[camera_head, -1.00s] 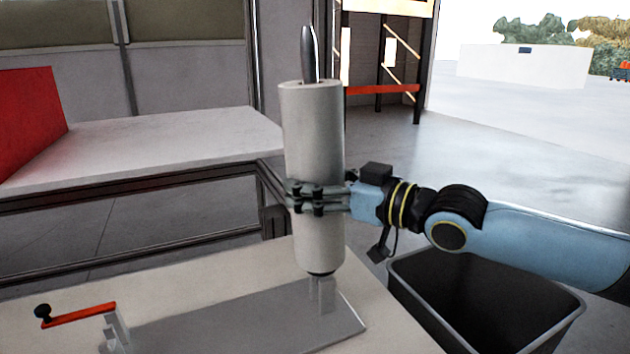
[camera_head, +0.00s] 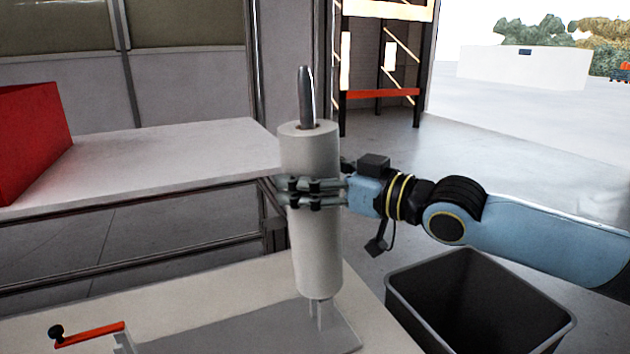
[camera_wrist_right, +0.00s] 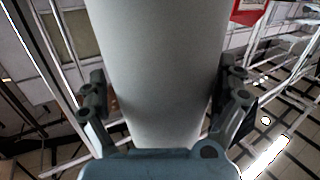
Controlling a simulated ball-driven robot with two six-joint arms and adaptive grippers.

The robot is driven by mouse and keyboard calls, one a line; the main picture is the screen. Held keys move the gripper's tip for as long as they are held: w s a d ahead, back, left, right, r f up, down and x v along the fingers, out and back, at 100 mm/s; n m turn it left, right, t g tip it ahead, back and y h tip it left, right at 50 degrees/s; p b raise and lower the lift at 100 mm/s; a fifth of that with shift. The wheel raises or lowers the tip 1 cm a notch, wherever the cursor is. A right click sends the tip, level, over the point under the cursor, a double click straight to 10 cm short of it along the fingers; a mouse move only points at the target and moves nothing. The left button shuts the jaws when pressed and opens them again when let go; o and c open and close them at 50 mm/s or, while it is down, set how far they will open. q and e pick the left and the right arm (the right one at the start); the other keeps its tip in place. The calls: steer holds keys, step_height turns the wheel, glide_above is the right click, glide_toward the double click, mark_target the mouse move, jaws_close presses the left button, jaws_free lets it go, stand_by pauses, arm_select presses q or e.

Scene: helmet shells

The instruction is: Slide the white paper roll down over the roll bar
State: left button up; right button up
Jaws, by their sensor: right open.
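The white paper roll (camera_head: 316,255) stands upright around the roll bar (camera_head: 305,97). In the right wrist view the roll (camera_wrist_right: 160,70) fills the space between the spread fingers, and contact is hard to judge. My left gripper is not in view.
The stand rests on a pale table (camera_head: 225,288). A red-handled crank (camera_head: 90,335) is at the front left. A dark open bin (camera_head: 480,280) stands to the right. A white bench (camera_head: 150,160) with a red box (camera_head: 35,135) is behind.

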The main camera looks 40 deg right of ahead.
steer(key=r+p, duration=0.6)
steer(key=r, duration=0.2)
steer(key=a+r+p, duration=0.1)
steer(key=r+p, duration=0.5)
steer(key=r, duration=0.2)
steer(key=r+p, duration=0.6)
steer(key=r, duration=0.2)
steer(key=shift+w+a, duration=0.15)
steer(key=shift+a, duration=0.05)
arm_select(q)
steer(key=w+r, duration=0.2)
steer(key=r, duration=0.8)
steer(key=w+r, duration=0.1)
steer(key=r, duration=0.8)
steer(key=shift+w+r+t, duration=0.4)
